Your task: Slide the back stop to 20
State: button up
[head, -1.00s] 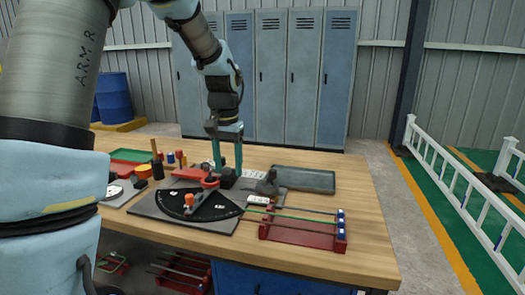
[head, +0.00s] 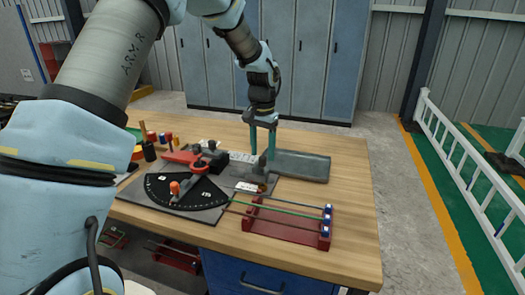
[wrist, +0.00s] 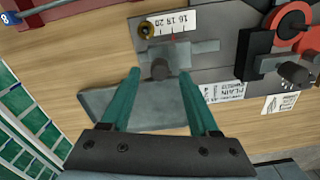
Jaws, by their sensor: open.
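The back stop (wrist: 160,69) is a grey sliding block with a round dark knob standing up from it. In the wrist view it sits beside a white scale (wrist: 172,24) with printed numbers, 20 among them. A small red mark lies at the scale's edge; its exact reading is too small to tell. My gripper (wrist: 160,78) is open, with its teal fingers on either side of the knob and nothing visibly clamped. In the head view my gripper (head: 262,155) points down at the back stop, which is partly hidden by the fingers.
A grey tray (head: 305,166) lies just behind and right of the stop. The black angle plate (head: 180,190) with a red-handled lever is to the left. A red rack (head: 285,228) with rods stands at the front right. The right tabletop is clear.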

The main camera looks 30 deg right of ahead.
jog(key=shift+f, duration=0.85)
jog(key=shift+c, duration=0.2)
grip_shut()
dwell(0.7)
